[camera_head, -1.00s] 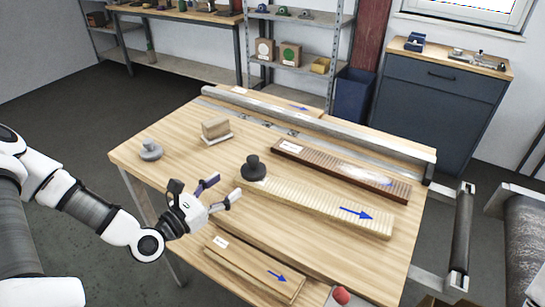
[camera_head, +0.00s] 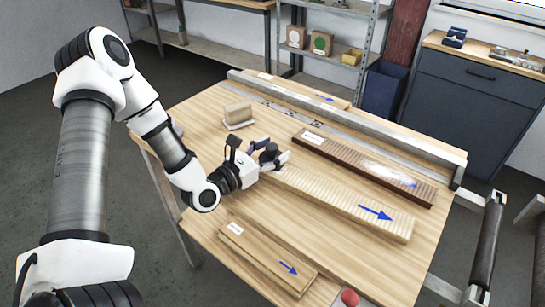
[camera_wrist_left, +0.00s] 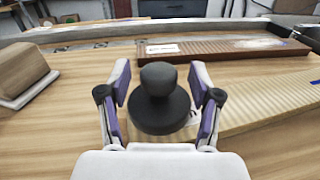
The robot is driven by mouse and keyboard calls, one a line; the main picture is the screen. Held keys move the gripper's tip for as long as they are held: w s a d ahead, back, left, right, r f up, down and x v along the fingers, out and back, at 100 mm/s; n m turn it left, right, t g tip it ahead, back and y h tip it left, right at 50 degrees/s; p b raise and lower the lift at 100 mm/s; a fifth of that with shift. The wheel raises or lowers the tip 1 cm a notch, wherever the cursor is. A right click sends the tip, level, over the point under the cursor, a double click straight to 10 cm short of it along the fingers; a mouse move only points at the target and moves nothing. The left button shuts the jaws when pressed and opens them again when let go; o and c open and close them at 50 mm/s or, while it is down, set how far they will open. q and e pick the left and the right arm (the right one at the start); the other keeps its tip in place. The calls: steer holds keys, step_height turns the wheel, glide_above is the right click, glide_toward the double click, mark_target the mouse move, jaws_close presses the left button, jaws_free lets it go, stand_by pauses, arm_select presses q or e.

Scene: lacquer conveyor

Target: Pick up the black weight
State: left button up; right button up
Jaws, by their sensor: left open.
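The black weight (camera_wrist_left: 160,110) has a round knob on a wide disc base. It stands upright at the left end of the light ribbed board (camera_head: 345,200). My left gripper (camera_head: 273,156) is at the weight, and its arm hides part of the table's left side. In the left wrist view the two fingers (camera_wrist_left: 161,98) are spread on either side of the weight's knob, with gaps between them and it. The weight's knob (camera_head: 271,149) shows between the fingers in the head view. My right gripper is not in view.
A dark brown ribbed board (camera_head: 365,167) lies behind the light one. A wooden block (camera_head: 237,115) stands at the back left. Another light board (camera_head: 265,257) lies in front, with a red button (camera_head: 349,298) near the front edge. A metal rail (camera_head: 345,118) runs along the back.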

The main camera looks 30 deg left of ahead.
mark_target(272, 145)
arm_select(q)
steer(key=shift+a, duration=0.1)
steer(key=c, duration=0.4)
jaws_close()
steer(key=shift+r, duration=0.1)
steer(key=shift+r, duration=0.25)
step_height(272, 145, up, 3)
steer(key=shift+w+f, duration=0.1)
steer(key=s+p, duration=0.1)
steer(key=s+a, duration=0.1)
steer(key=s+a+r+p, duration=0.1)
steer(key=s, duration=0.1)
steer(key=shift+a+r+p, duration=0.1)
steer(key=shift+p, duration=0.2)
steer(key=a+p+v, duration=0.2)
steer(key=p+v, duration=0.9)
steer(key=p, duration=0.3)
steer(key=shift+w+a+r, duration=0.15)
steer(key=shift+w+a, duration=0.05)
steer(key=shift+a, duration=0.15)
